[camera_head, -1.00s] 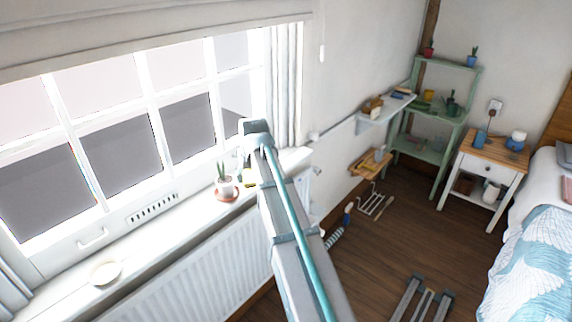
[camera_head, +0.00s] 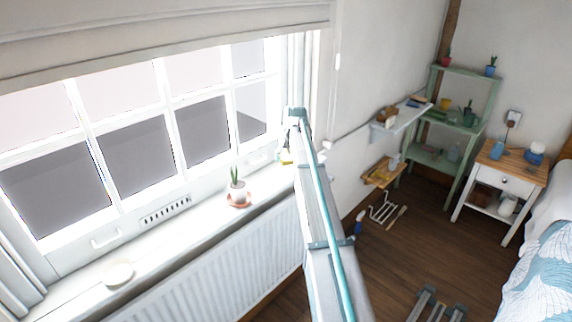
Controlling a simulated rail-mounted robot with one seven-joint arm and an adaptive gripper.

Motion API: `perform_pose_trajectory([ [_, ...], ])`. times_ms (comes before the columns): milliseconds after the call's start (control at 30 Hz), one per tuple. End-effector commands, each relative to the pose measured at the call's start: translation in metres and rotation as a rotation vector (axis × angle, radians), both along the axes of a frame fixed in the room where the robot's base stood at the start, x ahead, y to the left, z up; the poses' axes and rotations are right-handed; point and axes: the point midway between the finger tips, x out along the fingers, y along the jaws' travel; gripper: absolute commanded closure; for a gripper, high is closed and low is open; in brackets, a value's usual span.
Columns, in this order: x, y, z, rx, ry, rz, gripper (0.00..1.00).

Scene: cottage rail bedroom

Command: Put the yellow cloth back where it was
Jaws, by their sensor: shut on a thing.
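My arm reaches away from the camera toward the right end of the windowsill. My gripper (camera_head: 286,147) is small and partly hidden by my arm's far end, near the window's right side.
The windowsill (camera_head: 190,232) holds a potted plant (camera_head: 237,188) on a saucer and a white dish (camera_head: 118,274). A radiator (camera_head: 225,262) is below. A wall shelf (camera_head: 398,122), a low wooden shelf (camera_head: 378,180), a green shelf unit (camera_head: 462,152) and a nightstand (camera_head: 515,168) stand right.

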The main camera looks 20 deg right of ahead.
Motion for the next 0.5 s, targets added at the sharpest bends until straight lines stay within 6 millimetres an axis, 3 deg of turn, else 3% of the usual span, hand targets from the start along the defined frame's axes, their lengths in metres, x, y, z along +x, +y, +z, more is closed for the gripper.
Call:
perform_pose_trajectory([
  [233, 0.028, -0.014, -0.038, 0.001, 0.002, -0.001, 0.73],
  [500, 0.037, -0.019, -0.052, 0.001, 0.001, -0.001, 0.73],
])
